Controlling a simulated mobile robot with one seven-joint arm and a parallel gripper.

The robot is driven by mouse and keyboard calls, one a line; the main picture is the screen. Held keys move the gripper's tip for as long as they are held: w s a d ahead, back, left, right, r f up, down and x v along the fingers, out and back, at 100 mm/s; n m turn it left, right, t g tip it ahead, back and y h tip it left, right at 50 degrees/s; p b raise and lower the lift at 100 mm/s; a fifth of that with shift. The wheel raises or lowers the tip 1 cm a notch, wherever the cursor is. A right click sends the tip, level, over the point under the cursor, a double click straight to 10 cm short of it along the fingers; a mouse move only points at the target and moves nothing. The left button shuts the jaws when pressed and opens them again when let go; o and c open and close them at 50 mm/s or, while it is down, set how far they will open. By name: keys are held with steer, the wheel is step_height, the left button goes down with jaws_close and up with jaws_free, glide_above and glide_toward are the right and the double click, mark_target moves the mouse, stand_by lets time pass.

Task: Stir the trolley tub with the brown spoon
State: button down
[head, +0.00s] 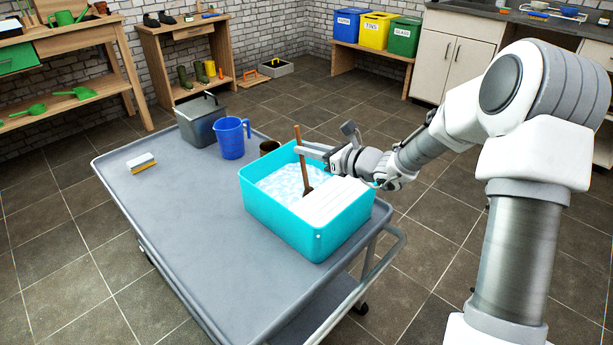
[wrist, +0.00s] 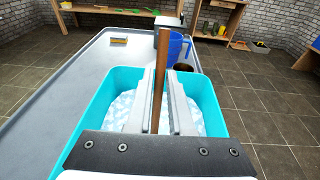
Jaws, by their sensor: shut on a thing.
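The turquoise tub (head: 290,225) stands on the grey trolley (head: 170,240). It holds white and pale-blue foamy contents (head: 280,187), and a white ribbed panel (head: 335,202) covers its near right part. The brown spoon (head: 302,165) stands nearly upright in the tub, its lower end at the foam. How deep the spoon's end reaches cannot be told. My gripper (head: 312,152) reaches in from the right above the tub and is shut on the spoon's handle. In the wrist view the spoon (wrist: 160,75) rises between the two fingers (wrist: 165,105), over the tub (wrist: 212,105).
A blue jug (head: 232,138), a grey lidded bin (head: 200,120), a dark brown pot (head: 269,147) and a yellow-white sponge (head: 142,163) stand on the trolley beyond the tub. Wooden benches and coloured recycling bins (head: 378,31) line the back wall.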

steer(key=shift+w+a+r+p, duration=0.2)
steer(key=shift+r+p, duration=0.85)
steer(key=shift+r, duration=0.35)
steer(key=shift+w+a+r+p, duration=0.2)
steer(key=shift+r+p, duration=0.85)
steer(key=shift+r, duration=0.4)
steer(key=shift+w+a+r+p, duration=0.2)
steer(key=shift+r+p, duration=0.85)
steer(key=shift+r, duration=0.35)
step_height(320, 180, up, 5)
steer(key=p, duration=0.3)
steer(key=shift+p, duration=0.35)
